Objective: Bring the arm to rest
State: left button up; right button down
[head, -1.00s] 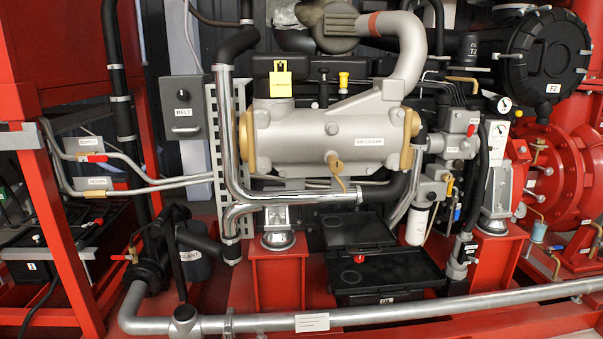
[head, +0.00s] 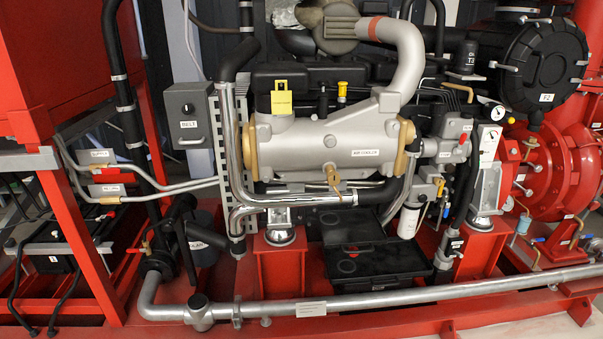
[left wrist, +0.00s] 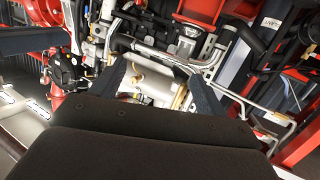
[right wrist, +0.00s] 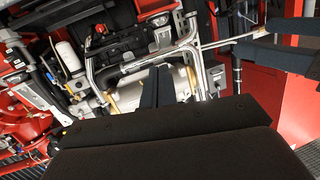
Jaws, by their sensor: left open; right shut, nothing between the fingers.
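Neither gripper nor arm shows in the head view. In the left wrist view my left gripper (left wrist: 156,78) is open, its two dark fingers apart with nothing between them. The silver air cooler (left wrist: 155,83) shows beyond those fingers. In the right wrist view my right gripper (right wrist: 155,85) is shut, its fingers together and empty. The air cooler (right wrist: 105,90) lies beyond it. Both grippers look clear of the machine. In the head view the air cooler (head: 290,145) sits at the middle of the pump set.
A grey belt box (head: 187,115) and red frame post (head: 85,240) stand at left. A silver pipe (head: 400,298) runs along the front. A black tray (head: 375,270) lies under the cooler. A red pump housing (head: 565,170) is at right. Part of my other arm (right wrist: 285,50) crosses the right wrist view.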

pick_arm(q)
jog(key=s+a+f+g+y+p, duration=0.1)
jog(key=s+a+f+g+p, duration=0.1)
jog(key=s+g+p, duration=0.3)
jog(key=s+a+f+g+y+p, duration=0.2)
jog(key=s+f+g+p, duration=0.3)
jog(key=s, duration=0.7)
jog(key=a+g, duration=0.1)
jog(key=g, duration=0.1)
jog(key=shift+a+g, duration=0.3)
jog(key=shift+a, duration=0.05)
pick_arm(e)
jog(key=s+d+f+g+h, duration=0.1)
jog(key=s+d+f+g, duration=0.1)
jog(key=s+g, duration=0.4)
jog(key=s+d+f+g+h, duration=0.2)
jog(key=s+f+g, duration=0.3)
jog(key=s, duration=0.6)
jog(key=shift+d+g, duration=0.8)
jog(key=shift+d, duration=0.05)
